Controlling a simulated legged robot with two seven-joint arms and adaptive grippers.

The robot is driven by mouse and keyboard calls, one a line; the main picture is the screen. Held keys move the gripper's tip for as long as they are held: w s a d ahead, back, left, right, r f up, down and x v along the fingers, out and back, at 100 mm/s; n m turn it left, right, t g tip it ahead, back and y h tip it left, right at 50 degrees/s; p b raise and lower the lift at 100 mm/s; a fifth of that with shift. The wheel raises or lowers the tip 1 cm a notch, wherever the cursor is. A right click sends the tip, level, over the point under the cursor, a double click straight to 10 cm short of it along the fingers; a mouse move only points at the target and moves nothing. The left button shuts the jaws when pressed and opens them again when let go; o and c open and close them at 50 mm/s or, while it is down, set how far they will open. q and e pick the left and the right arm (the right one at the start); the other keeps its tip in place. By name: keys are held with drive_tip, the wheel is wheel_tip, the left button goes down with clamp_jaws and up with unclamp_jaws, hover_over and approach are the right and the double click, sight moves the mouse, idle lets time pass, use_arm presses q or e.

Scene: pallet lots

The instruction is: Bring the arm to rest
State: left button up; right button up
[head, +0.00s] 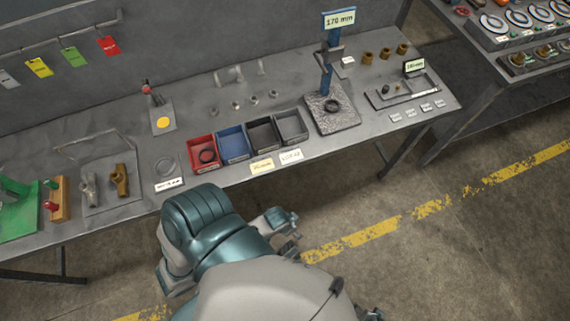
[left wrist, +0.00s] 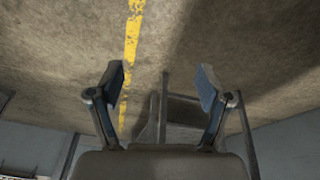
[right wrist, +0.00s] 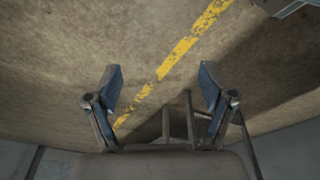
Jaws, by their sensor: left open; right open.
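My left gripper (left wrist: 161,80) is open in the left wrist view. Its two fingers stand wide apart with nothing between them, and bare floor with a yellow line lies beyond. My right gripper (right wrist: 161,81) is open and empty in the right wrist view, also over bare floor with a yellow line. In the head view, parts of my own body and arm show at the bottom centre, in front of the workbench (head: 345,148). Which gripper shows there is hard to tell. Neither wrist view shows a gripper touching anything.
The bench holds a red bin (head: 202,154), a blue bin (head: 233,143), a dark block with a blue post (head: 327,82), a tray (head: 376,101) and a green block (head: 18,222). A second bench (head: 482,62) stands at the upper right. Floor at the lower right is clear.

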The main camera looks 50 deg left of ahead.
use_arm(q)
drive_tip(key=shift+s+a+f+g+y, duration=0.25)
drive_tip(key=shift+s+a, duration=0.3)
drive_tip(key=shift+s, duration=0.1)
drive_tip(key=shift+s+a+f+g+y, duration=0.25)
drive_tip(key=shift+s+a, duration=0.25)
drive_tip(key=shift+s, duration=0.1)
drive_tip(key=shift+d, duration=0.25)
